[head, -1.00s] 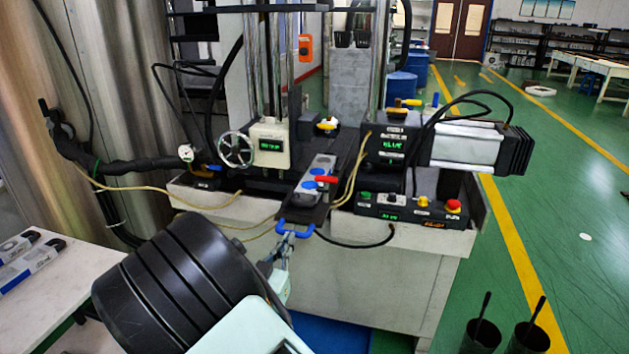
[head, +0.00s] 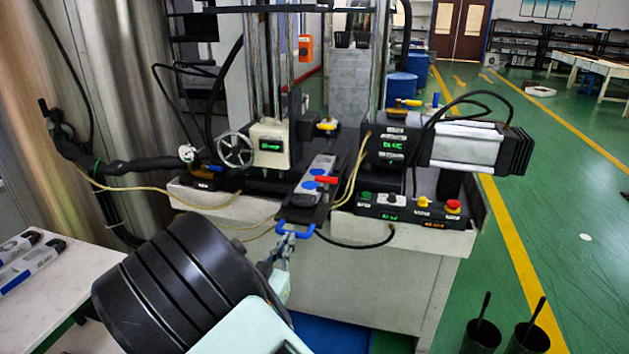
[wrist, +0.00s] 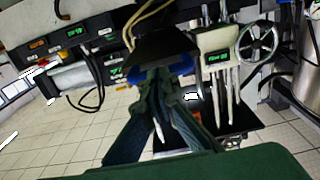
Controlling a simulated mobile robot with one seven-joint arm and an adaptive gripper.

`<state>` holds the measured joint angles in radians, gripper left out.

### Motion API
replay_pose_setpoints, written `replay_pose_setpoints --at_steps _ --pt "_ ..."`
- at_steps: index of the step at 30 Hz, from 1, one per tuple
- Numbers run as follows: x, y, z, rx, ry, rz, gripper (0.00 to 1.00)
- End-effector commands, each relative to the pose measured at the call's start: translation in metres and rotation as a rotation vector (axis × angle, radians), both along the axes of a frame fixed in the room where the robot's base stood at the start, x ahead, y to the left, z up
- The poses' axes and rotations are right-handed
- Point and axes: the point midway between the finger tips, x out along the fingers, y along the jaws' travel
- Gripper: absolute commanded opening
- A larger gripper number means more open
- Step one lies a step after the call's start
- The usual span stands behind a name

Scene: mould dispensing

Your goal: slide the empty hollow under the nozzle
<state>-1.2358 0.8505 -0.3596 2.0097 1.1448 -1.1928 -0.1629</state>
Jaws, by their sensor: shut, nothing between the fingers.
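A grey mould block (head: 322,163) with blue round spots on top lies on a dark slide plate (head: 318,212) in the middle of the machine. A blue handle (head: 296,231) is at the plate's near end; it also shows in the wrist view (wrist: 182,79). My gripper (head: 287,240) is at this handle, touching it or very close. In the wrist view my gripper (wrist: 160,75) has its fingertips together just below the handle, with nothing seen between them. I cannot make out the nozzle or tell which hollow is empty.
A control box (head: 400,208) with coloured buttons stands right of the plate, and a handwheel (head: 236,150) stands left. Thin yellow hoses (head: 358,165) run close to the plate. A white table (head: 60,290) is at left.

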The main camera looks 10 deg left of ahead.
Motion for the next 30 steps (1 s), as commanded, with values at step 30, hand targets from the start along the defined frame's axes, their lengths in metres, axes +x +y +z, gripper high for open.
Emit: replay_pose_setpoints --at_steps 30 --pt "0.048 -0.004 0.000 0.000 -0.001 -0.001 0.00"
